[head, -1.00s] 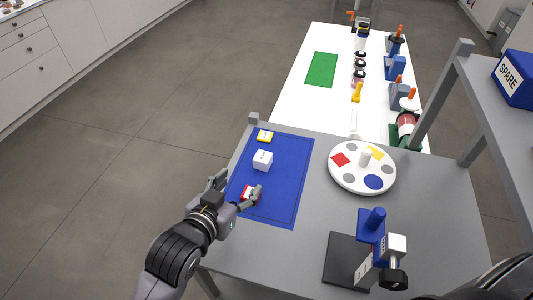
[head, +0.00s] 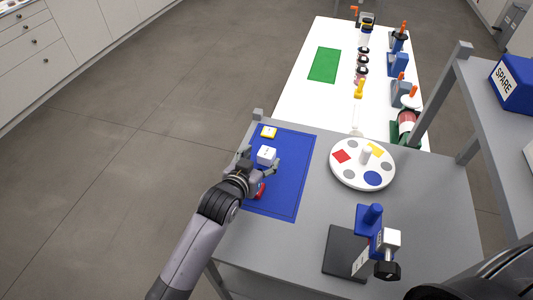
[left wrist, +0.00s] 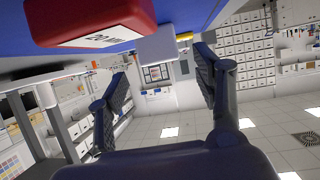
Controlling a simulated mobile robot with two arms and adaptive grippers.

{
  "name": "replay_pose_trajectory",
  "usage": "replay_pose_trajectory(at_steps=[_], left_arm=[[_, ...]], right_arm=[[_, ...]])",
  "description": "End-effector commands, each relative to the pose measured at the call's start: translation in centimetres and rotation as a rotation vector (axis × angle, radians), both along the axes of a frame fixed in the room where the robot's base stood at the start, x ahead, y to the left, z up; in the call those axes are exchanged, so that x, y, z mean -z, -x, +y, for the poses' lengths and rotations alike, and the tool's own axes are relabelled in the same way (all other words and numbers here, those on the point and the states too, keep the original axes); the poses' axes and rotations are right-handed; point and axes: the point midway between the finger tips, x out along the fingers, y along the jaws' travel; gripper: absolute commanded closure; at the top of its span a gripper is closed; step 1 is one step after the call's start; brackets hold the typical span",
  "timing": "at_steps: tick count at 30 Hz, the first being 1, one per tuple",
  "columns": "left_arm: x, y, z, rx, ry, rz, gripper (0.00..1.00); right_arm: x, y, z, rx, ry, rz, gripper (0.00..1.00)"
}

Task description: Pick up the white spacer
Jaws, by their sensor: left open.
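In the left wrist view the white spacer (left wrist: 157,46) appears ahead, above the gap between the open fingers (left wrist: 163,72). Whether a finger touches it, I cannot tell. The red block (left wrist: 90,18) is close to the camera there. My right gripper is out of view.
A white round tray (head: 338,176) with coloured shapes stands right of the mat on the grey table (head: 440,220). A blue press-like fixture (head: 370,222) on a dark base stands at the near right. A grey shelf with a blue SPARE box (head: 515,80) is farther right.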

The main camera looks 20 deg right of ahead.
Motion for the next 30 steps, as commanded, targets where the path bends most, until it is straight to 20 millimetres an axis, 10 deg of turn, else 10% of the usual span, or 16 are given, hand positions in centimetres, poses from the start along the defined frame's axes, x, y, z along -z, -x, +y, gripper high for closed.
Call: replay_pose_trajectory(at_steps=[17, 30], left_arm=[[1.1, -2.1, -1.6, 0.001, 0.0, 0.0, 0.39], [1.1, -2.1, -1.6, 0.0, 0.0, 0.0, 0.69]], right_arm=[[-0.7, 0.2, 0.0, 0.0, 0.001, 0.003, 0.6], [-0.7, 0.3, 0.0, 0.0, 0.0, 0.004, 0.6]])
